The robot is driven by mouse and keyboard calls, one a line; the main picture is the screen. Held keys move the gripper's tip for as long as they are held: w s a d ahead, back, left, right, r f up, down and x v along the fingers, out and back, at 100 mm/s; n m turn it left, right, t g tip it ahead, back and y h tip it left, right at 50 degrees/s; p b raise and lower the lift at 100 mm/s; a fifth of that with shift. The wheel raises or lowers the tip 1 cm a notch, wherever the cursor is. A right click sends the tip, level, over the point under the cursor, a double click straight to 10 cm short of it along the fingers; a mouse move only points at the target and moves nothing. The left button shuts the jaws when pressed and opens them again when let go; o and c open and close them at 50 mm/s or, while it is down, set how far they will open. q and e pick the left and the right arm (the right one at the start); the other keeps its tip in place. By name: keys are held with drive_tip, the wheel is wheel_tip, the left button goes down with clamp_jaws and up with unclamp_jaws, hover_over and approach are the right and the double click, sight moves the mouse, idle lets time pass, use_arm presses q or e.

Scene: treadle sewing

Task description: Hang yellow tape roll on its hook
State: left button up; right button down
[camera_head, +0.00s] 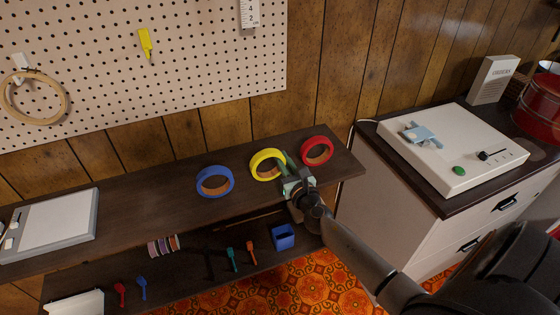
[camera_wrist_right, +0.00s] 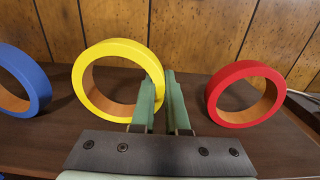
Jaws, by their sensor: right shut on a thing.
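The yellow tape roll (camera_head: 266,164) stands on its edge on the dark shelf, between a blue roll and a red roll. My right gripper (camera_head: 290,166) is at its right side, shut on the right part of its rim. In the right wrist view the yellow roll (camera_wrist_right: 108,80) shows its brown core, and the green fingers of my right gripper (camera_wrist_right: 163,95) straddle its right rim. A small yellow piece (camera_head: 145,43), which looks like a hook, is on the white pegboard above and to the left. My left gripper is not in view.
The blue tape roll (camera_head: 215,181) stands to the left and the red tape roll (camera_head: 317,151) close on the right. The air between shelf and pegboard is clear. A white cabinet (camera_head: 400,190) stands at the right.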

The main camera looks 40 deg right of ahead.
drive_tip(key=r+p, duration=0.3)
drive_tip(key=r, duration=0.1)
drive_tip(key=shift+s+a, duration=0.2)
drive_tip(key=shift+s, duration=0.1)
drive_tip(key=s+a+r+p, duration=0.4)
drive_tip(key=s+a+r, duration=0.3)
drive_tip(key=s, duration=0.3)
drive_tip(key=shift+s+a+r+p, duration=0.35)
drive_tip(key=shift+s+a+r, duration=0.05)
drive_tip(key=shift+r, duration=0.3)
